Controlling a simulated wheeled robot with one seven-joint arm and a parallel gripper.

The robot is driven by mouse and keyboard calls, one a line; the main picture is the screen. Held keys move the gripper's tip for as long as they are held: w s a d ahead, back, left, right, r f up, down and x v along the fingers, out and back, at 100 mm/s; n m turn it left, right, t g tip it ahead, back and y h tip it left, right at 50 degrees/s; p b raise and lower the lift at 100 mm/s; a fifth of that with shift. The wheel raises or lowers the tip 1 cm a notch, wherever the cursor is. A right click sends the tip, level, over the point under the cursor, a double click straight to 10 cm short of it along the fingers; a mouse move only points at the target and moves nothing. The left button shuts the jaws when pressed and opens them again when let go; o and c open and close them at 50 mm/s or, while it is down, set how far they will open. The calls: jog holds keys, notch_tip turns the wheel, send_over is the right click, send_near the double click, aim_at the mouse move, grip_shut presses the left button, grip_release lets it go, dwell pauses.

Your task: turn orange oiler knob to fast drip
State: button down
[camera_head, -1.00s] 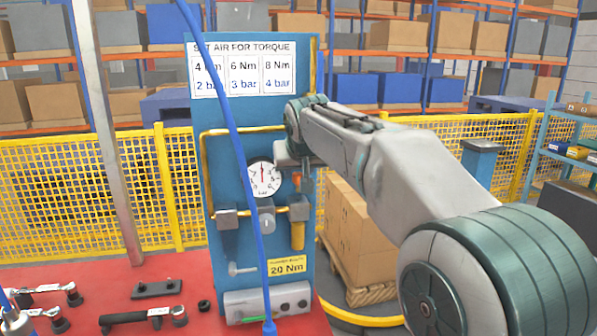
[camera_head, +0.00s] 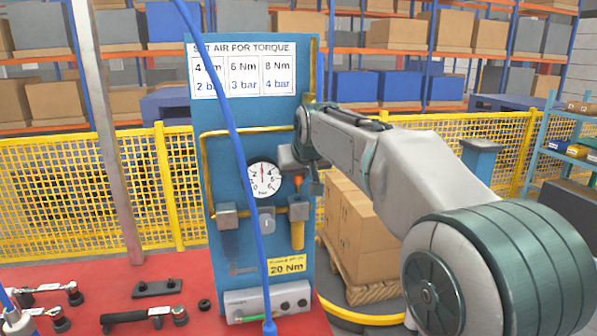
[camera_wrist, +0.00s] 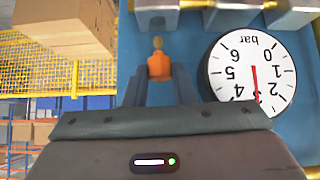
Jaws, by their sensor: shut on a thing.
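The orange oiler knob (camera_wrist: 159,66) shows in the wrist view, in front of the blue panel and between my two blue-grey fingers. My gripper (camera_wrist: 160,86) is shut on it. In the head view my gripper (camera_head: 297,170) is at the right side of the blue panel (camera_head: 220,170), right of the gauge. A small bit of the orange knob (camera_head: 298,180) shows below it; the rest is hidden by my wrist. Drip marks on the oiler cannot be made out.
The round bar gauge (camera_head: 265,178) sits close left of my gripper; it also shows upside down in the wrist view (camera_wrist: 252,70). A yellow pipe and yellow bowl (camera_head: 297,235) are below. A blue hose (camera_head: 240,150) hangs across the panel. Stacked boxes (camera_head: 355,230) stand at right.

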jog(key=c, duration=2.2)
grip_release()
jog(key=shift+d+n+y, duration=0.15)
jog(key=shift+n+y, duration=0.35)
jog(key=shift+n, duration=0.2)
jog(key=c, duration=2.2)
grip_release()
jog(key=c, duration=1.5)
grip_release()
jog(key=v, duration=1.3)
jog(key=shift+r+b, duration=0.45)
jog(key=shift+s+d+f, duration=0.1)
jog(key=shift+d, duration=0.1)
